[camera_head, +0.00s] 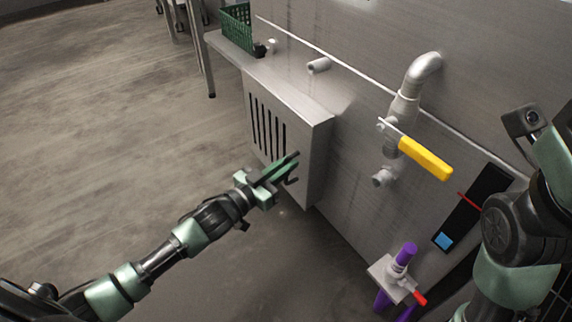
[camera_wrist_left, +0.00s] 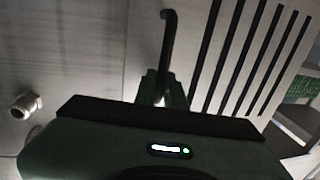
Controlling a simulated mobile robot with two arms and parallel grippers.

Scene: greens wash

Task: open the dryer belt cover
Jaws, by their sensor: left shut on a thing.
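The belt cover (camera_head: 318,150) is a grey metal box-like panel with several dark vertical slots, on the machine's side in the head view. Its slotted face also shows in the left wrist view (camera_wrist_left: 205,40). A dark bar handle (camera_wrist_left: 168,45) stands on that face; in the head view its end (camera_head: 292,181) shows beside my fingers. My left gripper (camera_head: 284,169) is shut on the handle; in the left wrist view its fingers (camera_wrist_left: 162,92) close around the bar's lower part. The fingers hide the gripped section. My right arm is at the right edge, its fingertips out of view.
A green crate (camera_head: 236,27) stands on the ledge behind the cover. Open floor (camera_head: 110,120) lies to the left.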

